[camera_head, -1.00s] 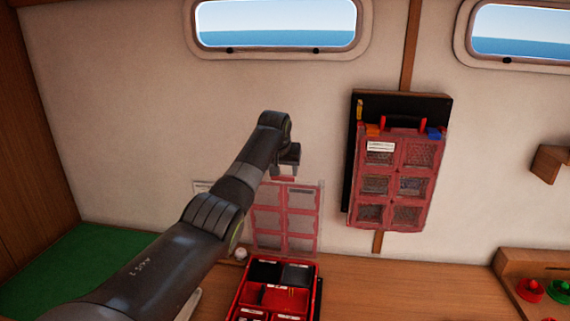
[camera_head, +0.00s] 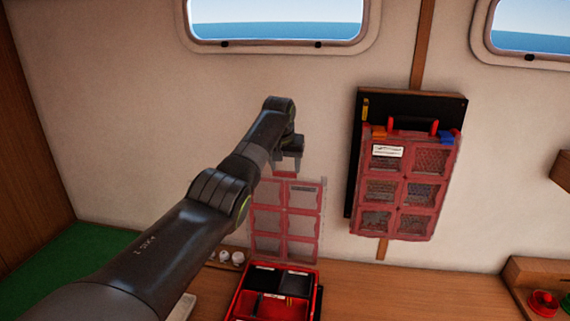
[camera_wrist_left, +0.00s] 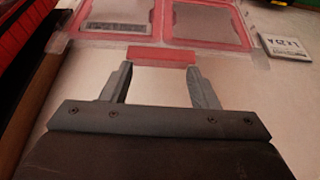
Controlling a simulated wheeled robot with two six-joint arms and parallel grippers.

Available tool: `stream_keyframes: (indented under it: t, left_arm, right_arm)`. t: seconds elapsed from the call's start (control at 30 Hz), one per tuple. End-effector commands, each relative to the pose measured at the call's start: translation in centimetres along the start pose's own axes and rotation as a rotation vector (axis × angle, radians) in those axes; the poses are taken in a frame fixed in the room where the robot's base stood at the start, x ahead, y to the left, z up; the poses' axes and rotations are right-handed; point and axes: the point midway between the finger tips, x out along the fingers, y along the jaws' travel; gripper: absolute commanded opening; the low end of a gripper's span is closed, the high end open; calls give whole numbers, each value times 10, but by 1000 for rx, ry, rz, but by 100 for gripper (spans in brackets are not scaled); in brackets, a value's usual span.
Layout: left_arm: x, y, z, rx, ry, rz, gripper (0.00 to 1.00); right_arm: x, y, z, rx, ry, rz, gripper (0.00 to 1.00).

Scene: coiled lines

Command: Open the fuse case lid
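The fuse case (camera_head: 240,300) is a red box with dark compartments on the counter, cut off by the lower edge of the head view. Its clear, red-framed lid (camera_head: 285,212) stands raised behind it, close to the wall. My left gripper (camera_head: 287,168) is at the lid's top edge. In the left wrist view my left gripper (camera_wrist_left: 160,75) is open, its two fingers apart with nothing between them. The lid's red tab (camera_wrist_left: 161,55) shows just beyond the fingertips, and the lid's panels (camera_wrist_left: 158,20) lie past it. My right gripper is not in view.
A second red-framed case (camera_head: 405,190) with a red handle hangs on a black wall board. Small white round items (camera_head: 230,257) are on the counter beside the lid. A white label (camera_wrist_left: 285,47) shows in the left wrist view.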

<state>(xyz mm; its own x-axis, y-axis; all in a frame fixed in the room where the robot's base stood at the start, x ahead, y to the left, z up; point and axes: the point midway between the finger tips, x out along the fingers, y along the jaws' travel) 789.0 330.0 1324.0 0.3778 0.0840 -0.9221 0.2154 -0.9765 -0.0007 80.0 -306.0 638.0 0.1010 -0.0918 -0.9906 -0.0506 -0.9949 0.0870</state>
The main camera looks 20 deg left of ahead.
Motion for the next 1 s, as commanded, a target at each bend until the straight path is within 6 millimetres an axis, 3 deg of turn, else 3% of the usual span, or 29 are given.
stream_keyframes:
  t: [0.03, 0.2, 0.57, 0.77, 1.0]
  left_arm:
    - [7, 1, 6, 0, -21, 0, 58]
    - [4, 1, 4, 0, -13, 0, 76]
    - [-2, 0, 1, -1, -3, 1, 76]
    - [-28, 0, 2, -1, 2, 1, 76]
    - [-88, 1, 1, -1, 0, 2, 76]
  right_arm:
    - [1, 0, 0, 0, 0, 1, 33]
    - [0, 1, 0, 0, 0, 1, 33]
    - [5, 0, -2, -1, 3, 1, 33]
    - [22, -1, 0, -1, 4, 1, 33]
    - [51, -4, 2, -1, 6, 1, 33]
